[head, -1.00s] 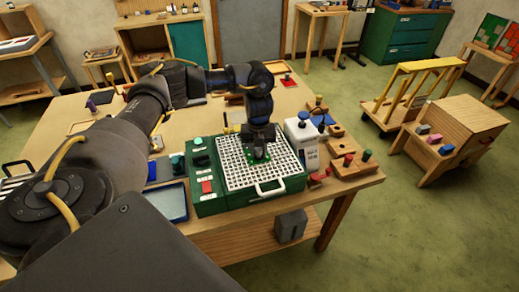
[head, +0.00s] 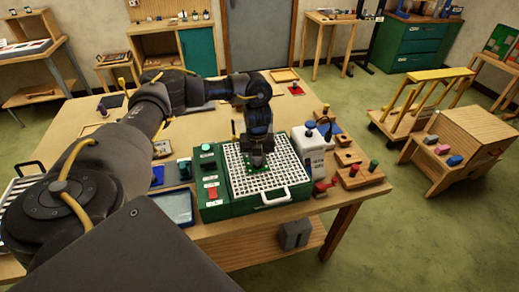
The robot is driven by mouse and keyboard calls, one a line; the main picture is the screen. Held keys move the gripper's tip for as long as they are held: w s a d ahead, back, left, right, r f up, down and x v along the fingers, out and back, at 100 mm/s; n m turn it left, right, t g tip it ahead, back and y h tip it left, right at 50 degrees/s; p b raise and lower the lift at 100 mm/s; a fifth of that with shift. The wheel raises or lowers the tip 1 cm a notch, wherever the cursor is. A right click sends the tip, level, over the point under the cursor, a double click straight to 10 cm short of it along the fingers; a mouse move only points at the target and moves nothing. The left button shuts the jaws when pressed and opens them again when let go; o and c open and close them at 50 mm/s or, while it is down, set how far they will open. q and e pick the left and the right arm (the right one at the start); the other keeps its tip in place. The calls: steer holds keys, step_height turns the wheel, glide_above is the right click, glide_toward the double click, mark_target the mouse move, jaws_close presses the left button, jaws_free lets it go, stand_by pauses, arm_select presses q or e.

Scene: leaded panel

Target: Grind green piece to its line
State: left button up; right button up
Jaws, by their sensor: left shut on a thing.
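My left gripper (head: 257,158) points straight down over the white grid top (head: 285,175) of the green grinder (head: 215,190). It is shut on the green piece (head: 250,169), a small patch of which shows at the fingertips, low over or on the grid. I cannot tell whether the piece touches the grid. The grinding head and the line on the piece are not clear at this size. My right gripper is out of view.
A blue-grey tray (head: 171,206) lies to the left.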

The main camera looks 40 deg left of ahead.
arm_select(q)
steer(key=shift+w, duration=0.2)
steer(key=shift+w+d, duration=0.15)
steer(key=shift+d, duration=0.15)
steer(key=shift+s+d+p, duration=0.5)
steer(key=shift+d+p, duration=0.2)
steer(key=shift+s+d, duration=0.6)
steer(key=shift+d, duration=0.3)
steer(key=o, duration=1)
